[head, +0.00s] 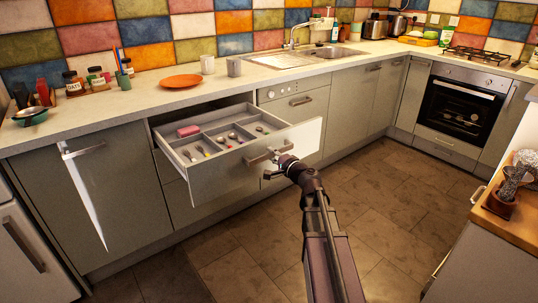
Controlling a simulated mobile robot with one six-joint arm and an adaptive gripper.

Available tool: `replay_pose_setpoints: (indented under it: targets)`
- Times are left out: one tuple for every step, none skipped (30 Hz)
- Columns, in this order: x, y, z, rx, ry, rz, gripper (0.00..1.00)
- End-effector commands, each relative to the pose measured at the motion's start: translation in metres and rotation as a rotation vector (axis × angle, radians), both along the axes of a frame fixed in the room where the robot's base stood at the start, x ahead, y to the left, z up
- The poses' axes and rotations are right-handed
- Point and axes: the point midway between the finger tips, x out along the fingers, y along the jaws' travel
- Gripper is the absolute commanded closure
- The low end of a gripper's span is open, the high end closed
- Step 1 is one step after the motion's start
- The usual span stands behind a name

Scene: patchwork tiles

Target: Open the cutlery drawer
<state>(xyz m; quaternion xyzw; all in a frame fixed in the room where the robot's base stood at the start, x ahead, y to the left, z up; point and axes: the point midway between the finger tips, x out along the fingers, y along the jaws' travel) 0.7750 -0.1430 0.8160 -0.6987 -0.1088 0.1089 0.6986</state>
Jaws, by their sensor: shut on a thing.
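The cutlery drawer (232,192) stands well out from the cabinet under the counter, left of centre in the head view. It holds a grey divided tray with several pieces of cutlery (205,150) and a pink block (188,130) at the back left. The fingertips are small and partly hidden by the wrist.
A cloth (85,195) hangs from a handle on the cabinet door at left. The counter (140,103) above holds jars, an orange plate (181,81) and cups. A wooden-topped unit (512,222) stands at right. The tiled floor (240,270) before the drawer is clear.

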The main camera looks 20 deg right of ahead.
Motion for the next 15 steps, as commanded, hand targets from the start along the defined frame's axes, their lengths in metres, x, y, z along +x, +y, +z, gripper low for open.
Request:
replay_pose_setpoints:
  targets:
    - [0.001, -0.0012, 0.0003, 0.0, 0.0, -0.005, 1.0]
    - [0.0012, -0.0011, 0.0003, 0.0, 0.0, -0.005, 1.0]
    - [0.0013, -0.0008, 0.0003, 0.0, 0.0, -0.005, 1.0]
    - [0.0013, -0.0007, 0.0003, -0.001, 0.0, -0.005, 1.0]
    - [0.0014, -0.0006, 0.0003, -0.001, 0.0, -0.005, 1.0]
    - [0.0014, -0.0006, 0.0002, -0.001, 0.0, -0.005, 0.64]
    - [0.0015, -0.0005, 0.0002, -0.001, 0.0, -0.005, 0.55]
    - [0.0015, -0.0003, 0.0002, -0.001, 0.0, -0.004, 0.46]
    - [0.0015, -0.0001, 0.0002, -0.001, 0.0, -0.004, 0.34]
    - [0.0015, 0.0002, 0.0002, -0.001, 0.0, -0.003, 0.34]
    - [0.0014, 0.0003, 0.0002, 0.0, 0.0, -0.003, 0.34]
    - [0.0014, 0.0006, 0.0002, 0.0, 0.0, -0.002, 0.34]
    - [0.0013, 0.0007, 0.0001, 0.0, 0.0, -0.002, 0.34]
    - [0.0013, 0.0008, 0.0001, 0.0, 0.0, -0.002, 0.34]
    - [0.0014, 0.001, 0.0001, 0.0, 0.0, -0.001, 0.34]
